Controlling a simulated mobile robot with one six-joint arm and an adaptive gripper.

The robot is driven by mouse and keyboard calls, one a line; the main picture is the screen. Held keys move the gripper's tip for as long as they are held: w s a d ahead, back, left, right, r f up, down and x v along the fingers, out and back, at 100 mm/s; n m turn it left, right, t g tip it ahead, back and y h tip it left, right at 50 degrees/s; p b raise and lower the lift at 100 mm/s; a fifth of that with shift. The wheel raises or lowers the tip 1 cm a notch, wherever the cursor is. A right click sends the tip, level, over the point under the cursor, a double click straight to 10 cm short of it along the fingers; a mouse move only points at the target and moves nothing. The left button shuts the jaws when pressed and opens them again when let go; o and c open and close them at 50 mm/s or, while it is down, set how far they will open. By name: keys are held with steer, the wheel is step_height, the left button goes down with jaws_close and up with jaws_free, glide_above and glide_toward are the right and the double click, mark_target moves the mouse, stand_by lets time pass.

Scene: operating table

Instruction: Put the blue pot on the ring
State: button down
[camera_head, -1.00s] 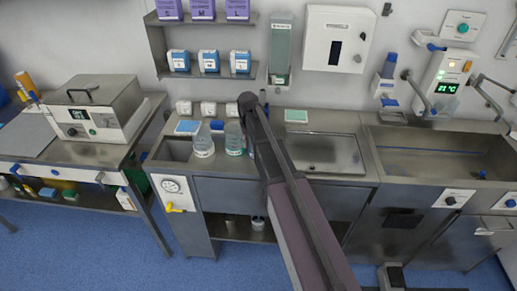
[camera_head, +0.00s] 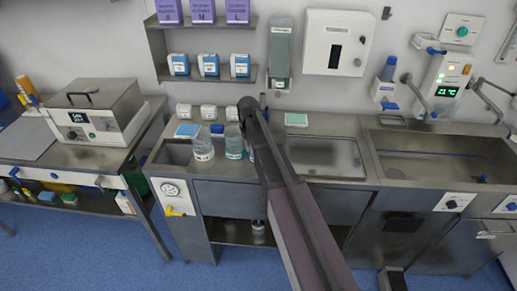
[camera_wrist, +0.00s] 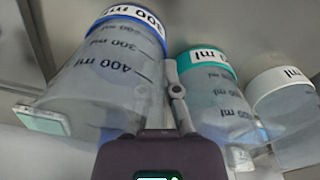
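The blue pot is a clear, graduated vessel with a blue rim (camera_wrist: 105,80), large at the left of the wrist view. A white-rimmed pot (camera_wrist: 285,115) is at the far right. My gripper (camera_wrist: 176,85) has a grey finger linkage between the blue and teal pots. Its opening is unclear, and my arm hides it in the head view. I cannot pick out the ring.
A steel sink (camera_head: 440,158) lies at the right of the counter. A metal box device (camera_head: 95,110) stands on the left table. Small white boxes (camera_head: 208,111) line the counter's back edge, below a wall shelf (camera_head: 208,80).

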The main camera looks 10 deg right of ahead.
steer(key=shift+r, duration=0.2)
stand_by(0.3)
step_height(320, 180, up, 3)
steer(key=p, duration=0.3)
steer(key=shift+f, duration=0.1)
steer(key=s+r+p, duration=0.1)
steer(key=s+p, duration=0.1)
steer(key=s, duration=1.4)
steer(key=shift+d+r, duration=0.15)
steer(key=shift+r, duration=0.25)
steer(key=shift+r, duration=0.2)
steer(key=shift+w, duration=0.15)
steer(key=w, duration=0.4)
steer(key=w+f, duration=0.1)
steer(key=w, duration=0.4)
steer(key=w+b, duration=0.1)
steer(key=w, duration=0.4)
steer(key=shift+w+f, duration=0.25)
steer(key=f+b, duration=0.2)
steer(key=w+f+b, duration=0.1)
steer(key=shift+w+f+b, duration=0.15)
steer(key=shift+f+b, duration=0.2)
steer(key=shift+b, duration=0.05)
